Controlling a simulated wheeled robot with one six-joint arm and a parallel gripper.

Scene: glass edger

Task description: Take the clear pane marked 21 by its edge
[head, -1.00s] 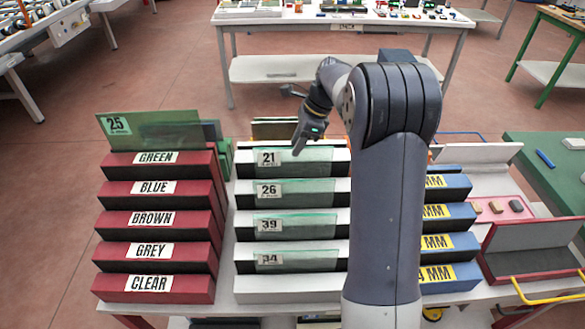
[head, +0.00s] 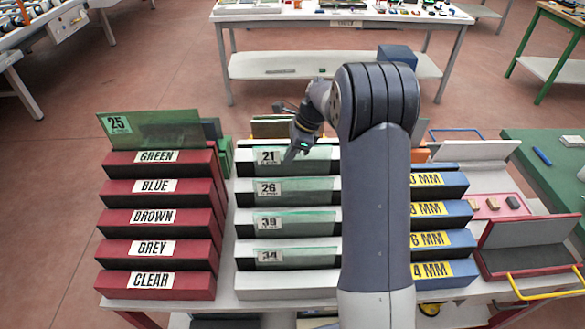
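The clear pane marked 21 (head: 318,160) stands upright in the back slot of the white rack (head: 290,287), with its label near its left end. My gripper (head: 289,157) is over the top edge of this pane, just right of the label. The fingers are small and dark here, and I cannot tell whether they are open, shut or touching the glass. Panes marked 26 (head: 310,189), 39 (head: 308,222) and 34 (head: 305,253) stand in the slots in front. My arm hides the right side of the white rack.
A red rack (head: 155,287) with colour names stands left, holding a green pane marked 25 (head: 170,131) at its back. A blue rack (head: 445,276) with MM labels stands right of my arm. A red tray (head: 530,262) and yellow handle (head: 545,296) are at the right front.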

